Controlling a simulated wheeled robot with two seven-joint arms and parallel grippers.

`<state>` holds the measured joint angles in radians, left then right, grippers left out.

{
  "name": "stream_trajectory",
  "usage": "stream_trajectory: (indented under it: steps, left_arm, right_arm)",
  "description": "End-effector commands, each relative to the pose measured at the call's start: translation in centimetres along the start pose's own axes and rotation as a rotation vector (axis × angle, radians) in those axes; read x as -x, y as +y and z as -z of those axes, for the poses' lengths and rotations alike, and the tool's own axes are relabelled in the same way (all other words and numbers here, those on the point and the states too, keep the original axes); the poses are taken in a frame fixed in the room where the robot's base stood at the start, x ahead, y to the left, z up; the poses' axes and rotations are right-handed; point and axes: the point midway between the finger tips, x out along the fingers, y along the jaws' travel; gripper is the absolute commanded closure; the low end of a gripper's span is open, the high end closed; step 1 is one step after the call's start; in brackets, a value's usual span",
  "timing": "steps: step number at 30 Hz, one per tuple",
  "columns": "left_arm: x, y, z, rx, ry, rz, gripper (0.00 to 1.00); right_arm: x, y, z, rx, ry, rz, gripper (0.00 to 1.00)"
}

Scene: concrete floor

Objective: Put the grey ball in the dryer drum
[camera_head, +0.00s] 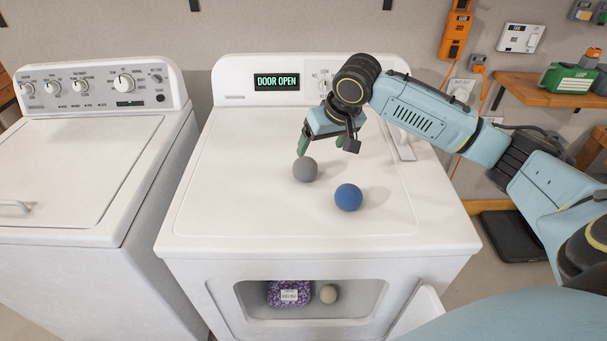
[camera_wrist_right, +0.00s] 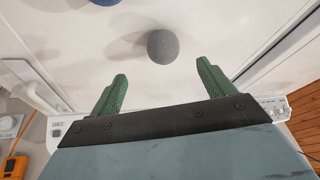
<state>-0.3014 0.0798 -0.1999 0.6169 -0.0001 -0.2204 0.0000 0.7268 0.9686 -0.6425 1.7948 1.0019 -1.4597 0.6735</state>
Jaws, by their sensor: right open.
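The grey ball (camera_head: 305,169) rests on the white dryer's top, left of a blue ball (camera_head: 348,197). My right gripper (camera_head: 324,145) is just behind the grey ball, with its green fingers pointing down. In the right wrist view the gripper (camera_wrist_right: 160,88) is open and empty, and the grey ball (camera_wrist_right: 162,45) lies ahead of the gap between the fingertips. The dryer (camera_head: 320,240) has its front door (camera_head: 420,312) open. Inside the drum opening (camera_head: 360,297) are a purple labelled bundle (camera_head: 288,292) and a beige ball (camera_head: 328,294). My left gripper is out of view.
A white washer (camera_head: 75,180) stands to the left with its lid shut. The dryer display (camera_head: 277,82) reads "DOOR OPEN". The blue ball also shows at the top of the wrist view. A wooden shelf (camera_head: 550,97) with tools is at the right. The front of the dryer top is clear.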

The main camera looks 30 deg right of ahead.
Motion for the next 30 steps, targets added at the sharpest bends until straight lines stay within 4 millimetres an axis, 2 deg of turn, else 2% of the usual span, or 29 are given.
stream_trajectory:
  steps: [3,9,14,24,30]
  left_arm:
    - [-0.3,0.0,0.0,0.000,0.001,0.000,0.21]
    - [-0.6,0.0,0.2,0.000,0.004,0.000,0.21]
    - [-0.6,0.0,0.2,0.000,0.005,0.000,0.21]
    - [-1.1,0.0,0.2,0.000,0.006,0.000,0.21]
    - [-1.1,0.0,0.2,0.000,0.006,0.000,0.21]
  right_arm:
    - [-2.6,-0.1,-0.1,-0.002,-0.004,0.001,0.19]
    - [-5.6,-0.2,-0.1,-0.002,-0.002,0.001,0.19]
    - [-6.5,-0.2,0.0,-0.002,0.000,0.002,0.19]
    - [-11.0,-0.5,0.4,-0.001,0.000,0.001,0.19]
    - [-11.3,-0.5,0.5,0.000,0.001,0.001,0.19]
